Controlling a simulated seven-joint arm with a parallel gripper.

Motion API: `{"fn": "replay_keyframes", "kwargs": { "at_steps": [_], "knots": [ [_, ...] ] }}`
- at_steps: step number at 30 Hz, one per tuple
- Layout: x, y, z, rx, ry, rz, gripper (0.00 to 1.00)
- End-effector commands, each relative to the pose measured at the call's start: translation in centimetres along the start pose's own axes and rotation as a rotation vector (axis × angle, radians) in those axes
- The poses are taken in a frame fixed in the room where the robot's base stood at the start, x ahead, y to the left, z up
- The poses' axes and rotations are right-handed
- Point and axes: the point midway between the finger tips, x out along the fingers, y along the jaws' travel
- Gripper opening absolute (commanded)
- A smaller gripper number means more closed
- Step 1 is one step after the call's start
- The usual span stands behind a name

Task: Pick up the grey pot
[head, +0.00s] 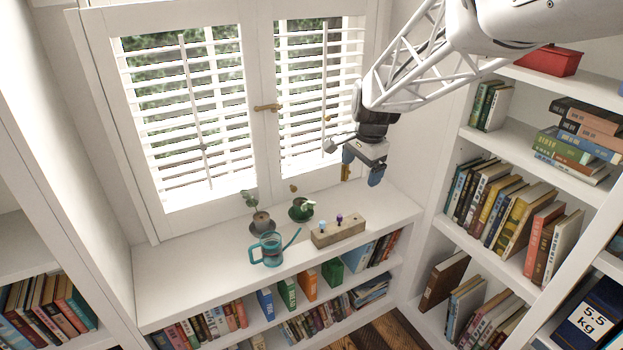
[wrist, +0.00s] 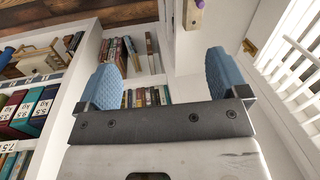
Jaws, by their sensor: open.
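The grey pot (head: 262,220) stands upright on the white window sill shelf, holding a small green-leaved plant (head: 251,200). It seems to sit on a dark saucer. The teal watering can (head: 271,252) stands close in front of it and may cover its lower edge. My gripper (head: 362,166) is in the air above the sill, to the right of and higher than the pot, in front of the right shutter. In the wrist view its two blue fingers (wrist: 163,78) are wide apart with nothing between them. The grey pot does not show in the wrist view.
A dark green pot (head: 301,209) with a plant stands right of the grey pot. A wooden block (head: 338,232) with blue and purple knobbed pieces lies further right. The sill's left part is bare. Shutters rise behind; bookshelves (head: 517,140) stand at right.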

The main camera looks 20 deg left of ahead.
Motion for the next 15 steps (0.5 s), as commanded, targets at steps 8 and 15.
{"fn": "replay_keyframes", "kwargs": {
  "at_steps": [8,15],
  "knots": [
    [5.4,-7.6,1.4,0.11,-0.029,0.018,0.93],
    [10.5,-13.7,3.5,0.208,-0.048,0.034,0.93]
  ]
}}
